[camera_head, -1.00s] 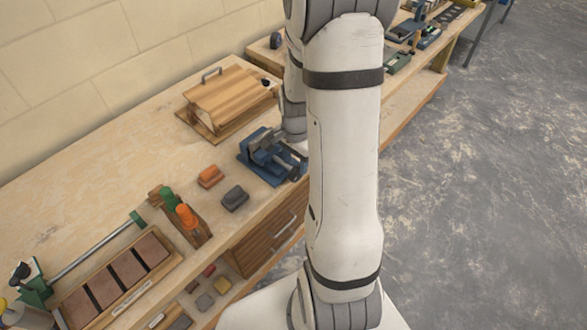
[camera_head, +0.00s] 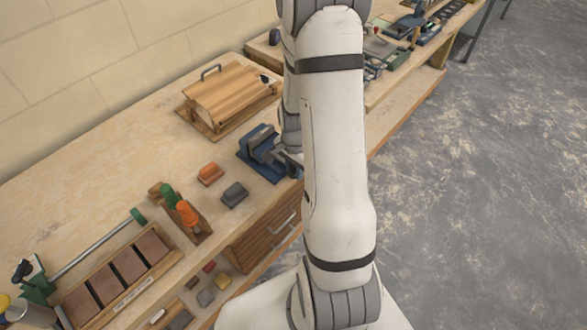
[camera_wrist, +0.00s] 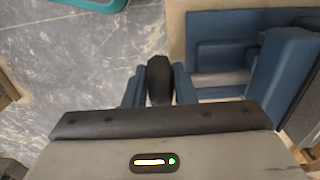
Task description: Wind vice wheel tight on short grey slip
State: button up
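The blue vice (camera_head: 258,148) stands at the bench's front edge, partly hidden behind my arm in the head view. In the wrist view its blue body (camera_wrist: 290,65) fills the right side, with a pale grey bar (camera_wrist: 220,79) between blue parts; I cannot tell if this is the slip or part of the vice. The dark vice wheel (camera_wrist: 159,75) shows edge-on between the two blue fingers of my gripper (camera_wrist: 160,92), which appear to close on it from both sides. In the head view my gripper is hidden. A dark grey block (camera_head: 234,194) lies on the bench near the vice.
An orange block (camera_head: 209,174) lies beside the grey one. A wooden box with a handle (camera_head: 228,98) stands behind the vice. A rack with green and orange tools (camera_head: 188,212) and a tray of brown slabs (camera_head: 128,265) are to the left. Open floor lies right.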

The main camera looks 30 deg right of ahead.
grip_shut()
jog(key=shift+a, duration=0.15)
jog(key=shift+d+y, duration=0.2)
jog(key=shift+y, duration=0.1)
jog(key=shift+w+d+g+y+p, duration=0.1)
jog(key=shift+g+y+p, duration=0.2)
jog(key=shift+y+p, duration=0.15)
jog(key=shift+d+g+y+b, duration=0.2)
jog(key=shift+g+y+b, duration=0.2)
jog(key=shift+y, duration=0.85)
jog(key=y, duration=0.2)
jog(key=g+y+b, duration=0.1)
jog(key=y, duration=0.1)
jog(key=shift+d+f+g, duration=0.15)
jog(key=shift+d+g, duration=0.05)
jog(key=shift+g, duration=0.1)
jog(key=shift+f+g+y+b, duration=0.1)
jog(key=shift+g+y+b, duration=0.5)
jog(key=shift+y, duration=1.2)
